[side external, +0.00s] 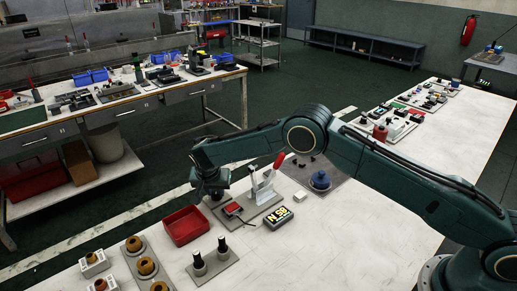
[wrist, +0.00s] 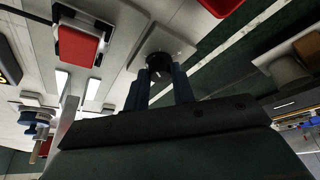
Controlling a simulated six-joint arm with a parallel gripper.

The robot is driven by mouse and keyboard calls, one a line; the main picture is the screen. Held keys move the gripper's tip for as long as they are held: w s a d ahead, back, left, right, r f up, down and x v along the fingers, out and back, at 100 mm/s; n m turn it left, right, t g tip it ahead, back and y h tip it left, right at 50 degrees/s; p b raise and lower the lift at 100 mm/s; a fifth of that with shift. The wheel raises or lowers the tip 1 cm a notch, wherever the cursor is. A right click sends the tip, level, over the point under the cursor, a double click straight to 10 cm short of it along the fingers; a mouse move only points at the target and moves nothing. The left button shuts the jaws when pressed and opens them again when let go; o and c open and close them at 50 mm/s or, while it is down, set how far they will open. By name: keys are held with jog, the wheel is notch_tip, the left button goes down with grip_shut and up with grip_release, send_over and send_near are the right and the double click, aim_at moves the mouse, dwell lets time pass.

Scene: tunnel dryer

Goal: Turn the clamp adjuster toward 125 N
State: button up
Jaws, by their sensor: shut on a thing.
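My gripper (side external: 211,196) points down at the left end of a grey base plate (side external: 232,216). In the wrist view its two fingers (wrist: 162,86) are shut on a dark round knob (wrist: 158,64), the clamp adjuster, which sits on a pale square mount. In the side view the gripper hides the knob. The toggle clamp (side external: 264,188) with a raised red handle (side external: 279,160) stands at the plate's right end. A red-topped block (side external: 233,209) lies between them and also shows in the wrist view (wrist: 77,45). A display (side external: 276,217) shows a yellow "N" and digits I cannot read surely.
A red tray (side external: 187,225) stands close to the left of my gripper. Two black-topped posts (side external: 211,256) stand in front. A small white block (side external: 300,196) and a blue knobbed part (side external: 320,180) lie to the right. Clear tabletop lies at the front right.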

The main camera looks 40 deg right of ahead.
jog(key=shift+w+a+m+g+h, duration=0.1)
jog(key=shift+m+g+h, duration=0.35)
jog(key=shift+m, duration=1.05)
jog(key=shift+m+g, duration=0.25)
jog(key=shift+m, duration=0.15)
jog(key=o, duration=1)
jog(key=shift+r, duration=0.1)
jog(key=v, duration=0.7)
jog(key=shift+r, duration=0.15)
jog(key=shift+a, duration=0.1)
